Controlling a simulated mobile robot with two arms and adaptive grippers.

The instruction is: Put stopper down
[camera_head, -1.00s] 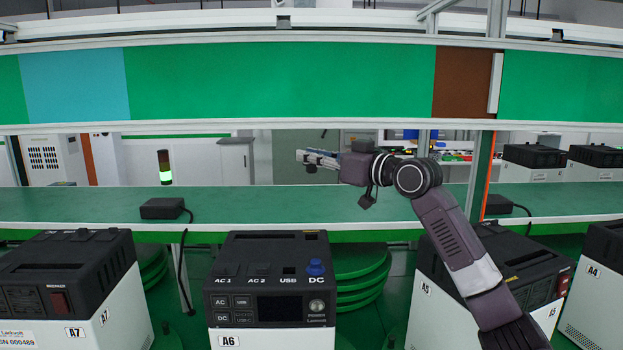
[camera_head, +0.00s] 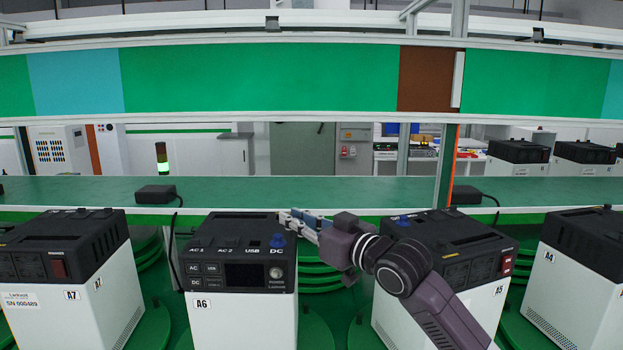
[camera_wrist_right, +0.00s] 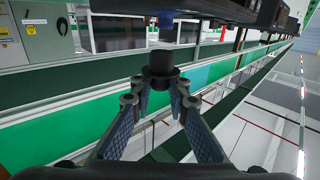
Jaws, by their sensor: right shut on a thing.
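My right gripper (camera_head: 292,219) is beside the upper right edge of the power station A6 (camera_head: 240,265), close to a blue knob (camera_head: 278,240) at its DC socket. In the right wrist view the right gripper (camera_wrist_right: 160,92) is shut on a black cylindrical piece with a wider rim, seemingly the stopper (camera_wrist_right: 160,66). The stopper cannot be made out in the head view. In the wrist view a blue piece (camera_wrist_right: 165,18) shows beyond the stopper, apart from it, against a black housing. My left gripper is not in view.
Station A5 (camera_head: 445,245) stands right of A6, partly behind my right arm. Station A7 (camera_head: 65,255) is left and A4 (camera_head: 580,260) right. A green shelf (camera_head: 300,190) runs behind them, bearing a small black box (camera_head: 156,194) with a cable.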

